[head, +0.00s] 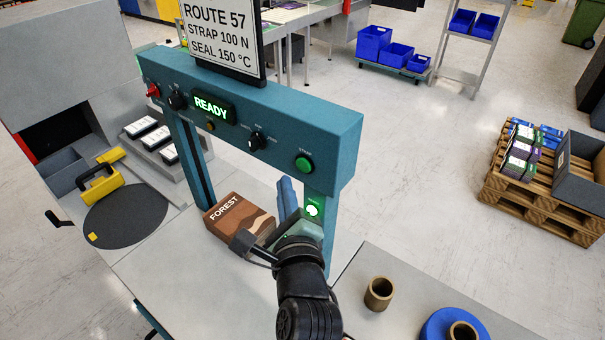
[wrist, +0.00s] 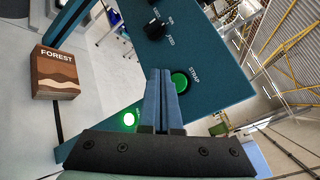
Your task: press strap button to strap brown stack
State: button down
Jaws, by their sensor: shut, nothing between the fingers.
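The green strap button (head: 304,163) sits on the right end of the teal machine arch (head: 335,125); in the wrist view the button (wrist: 181,82), labelled STRAP, is just right of my fingertips. My gripper (head: 286,182) is shut and empty, its blue fingers pointing up just below and left of the button in the head view. I cannot tell whether they touch the panel; the button's face stays mostly visible. The brown stack (head: 236,217), with FOREST on its cover, lies flat on the table under the arch; it also shows in the wrist view (wrist: 54,72).
A READY display (head: 212,107), knobs and a lit green lamp (head: 312,211) are on the arch. A sign (head: 222,32) stands above it. A round black plate (head: 125,215) is at left. A brown roll core (head: 379,293) and blue roll (head: 440,325) are at lower right.

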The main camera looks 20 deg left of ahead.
aim_at(296, 165)
jog(key=shift+w+d, duration=0.2)
jog(key=shift+w, duration=0.35)
jog(key=shift+w+d, duration=0.2)
jog(key=shift+w, duration=0.3)
jog(key=shift+w, duration=0.15)
dwell(1.2)
jog(key=shift+w+d, duration=0.15)
jog(key=shift+w, duration=0.1)
jog(key=shift+w+d, duration=0.15)
jog(key=shift+w, duration=0.2)
dwell(0.7)
jog(key=shift+s, duration=0.1)
jog(key=shift+s+a+p, duration=0.25)
jog(key=shift+s+p, duration=0.15)
jog(key=shift+s, duration=0.25)
jog(key=shift+s+a, duration=0.1)
